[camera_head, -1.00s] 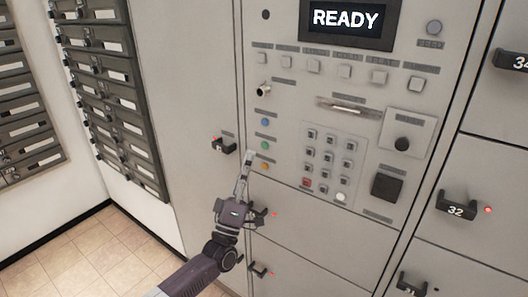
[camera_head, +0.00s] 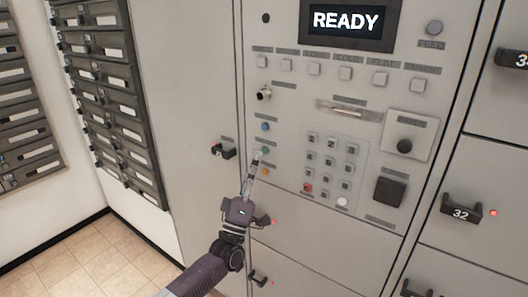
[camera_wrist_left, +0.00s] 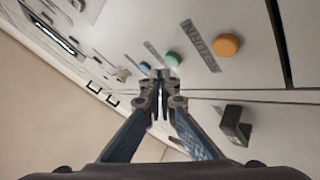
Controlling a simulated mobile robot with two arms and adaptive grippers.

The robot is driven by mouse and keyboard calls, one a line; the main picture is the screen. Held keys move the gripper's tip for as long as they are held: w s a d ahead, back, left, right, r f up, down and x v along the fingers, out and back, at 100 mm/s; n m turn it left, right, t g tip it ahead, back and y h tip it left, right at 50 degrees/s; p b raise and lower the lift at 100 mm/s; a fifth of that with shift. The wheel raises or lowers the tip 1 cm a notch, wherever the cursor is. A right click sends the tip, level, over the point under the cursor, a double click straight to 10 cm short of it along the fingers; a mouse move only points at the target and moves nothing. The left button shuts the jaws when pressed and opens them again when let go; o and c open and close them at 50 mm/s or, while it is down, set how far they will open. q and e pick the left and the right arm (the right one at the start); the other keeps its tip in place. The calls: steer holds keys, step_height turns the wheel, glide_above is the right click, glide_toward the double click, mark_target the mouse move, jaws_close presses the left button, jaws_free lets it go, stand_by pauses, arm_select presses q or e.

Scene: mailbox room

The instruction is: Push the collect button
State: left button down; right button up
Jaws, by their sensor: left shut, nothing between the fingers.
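A column of three small round buttons sits on the left side of the grey control panel (camera_head: 385,235): blue (camera_head: 265,126), green (camera_head: 265,150) and orange (camera_head: 265,171). They show larger in the left wrist view: blue (camera_wrist_left: 145,67), green (camera_wrist_left: 173,58) and orange (camera_wrist_left: 226,45). I cannot read which label says collect. My left gripper (camera_head: 258,153) is shut and empty, pointing up at the panel, its tips just left of the green button. In the left wrist view its tips (camera_wrist_left: 160,74) appear just below the green and blue buttons; contact cannot be told. My right gripper is out of view.
A screen (camera_head: 347,20) reads READY. A keypad (camera_head: 330,165), a row of square buttons (camera_head: 315,69) and a card slot (camera_head: 347,109) lie right of the column. Black locker handles (camera_head: 222,151) stick out nearby, including number 32 (camera_head: 460,212).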

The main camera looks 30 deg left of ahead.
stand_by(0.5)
arm_select(q)
steer(key=shift+w, duration=0.1)
steer(key=shift+w+b, duration=0.35)
steer(key=shift+w+b, duration=0.4)
stand_by(0.7)
steer(key=shift+s, duration=0.15)
stand_by(0.3)
steer(key=shift+s+p, duration=0.45)
steer(key=shift+s, duration=0.3)
